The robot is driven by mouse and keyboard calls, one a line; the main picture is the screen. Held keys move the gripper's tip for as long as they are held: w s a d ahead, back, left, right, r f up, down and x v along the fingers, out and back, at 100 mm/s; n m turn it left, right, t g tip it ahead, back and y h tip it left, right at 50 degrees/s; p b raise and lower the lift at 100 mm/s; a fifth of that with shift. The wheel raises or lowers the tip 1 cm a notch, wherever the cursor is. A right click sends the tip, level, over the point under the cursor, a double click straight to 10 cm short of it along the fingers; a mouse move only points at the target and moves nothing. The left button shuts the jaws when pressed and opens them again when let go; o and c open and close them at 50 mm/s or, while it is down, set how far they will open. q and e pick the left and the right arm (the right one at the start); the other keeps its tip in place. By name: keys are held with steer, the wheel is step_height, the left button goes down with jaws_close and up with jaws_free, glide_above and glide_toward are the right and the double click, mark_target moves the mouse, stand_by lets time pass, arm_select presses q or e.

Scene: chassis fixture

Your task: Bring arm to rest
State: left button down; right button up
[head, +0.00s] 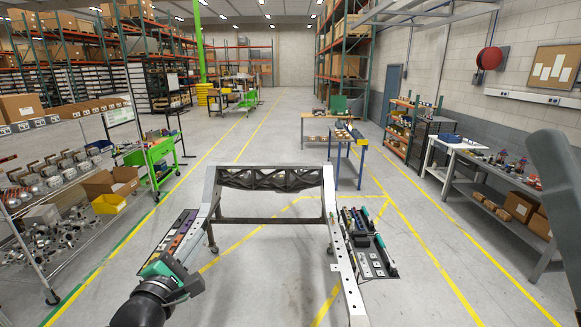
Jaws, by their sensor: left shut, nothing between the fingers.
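The chassis fixture stands in front of me, with two pale side rails and a dark cast cross-member (270,179) across its far end. My left gripper (190,284) is at the lower left, close to the near end of the left rail in the picture. It is shut and nothing shows in it. I cannot tell whether it touches the tool tray (182,238) beside that rail. My right gripper is out of view; a grey arm link of mine shows at the right edge.
A second tray (372,262) with dark tools sits along the right rail. A wire shelf (58,190) of metal parts stands at the left, and grey benches (500,190) at the right. The floor between the rails and the aisle beyond are clear.

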arm_select(q)
steer(key=s+d+r+m+t+h, duration=0.1)
steer(key=s+d+r+m+t, duration=0.2)
steer(key=r, duration=0.4)
steer(key=s+r+m+t, duration=0.1)
steer(key=s+r+m, duration=0.35)
steer(key=r, duration=0.25)
steer(key=s+a+r+m+t, duration=0.1)
steer(key=s+r+m+t, duration=0.2)
steer(key=s+r+m, duration=0.55)
steer(key=s+r+m+t, duration=0.3)
steer(key=s+r+m, duration=0.15)
steer(key=s, duration=0.65)
step_height(320, 180, down, 34)
steer(key=m+b, duration=0.3)
steer(key=b, duration=3.1)
steer(key=shift+w+m+y+b, duration=0.25)
steer(key=shift+m+y+b, duration=0.1)
steer(key=shift+y, duration=0.05)
steer(key=shift+a+f, duration=0.1)
steer(key=shift+f, duration=0.05)
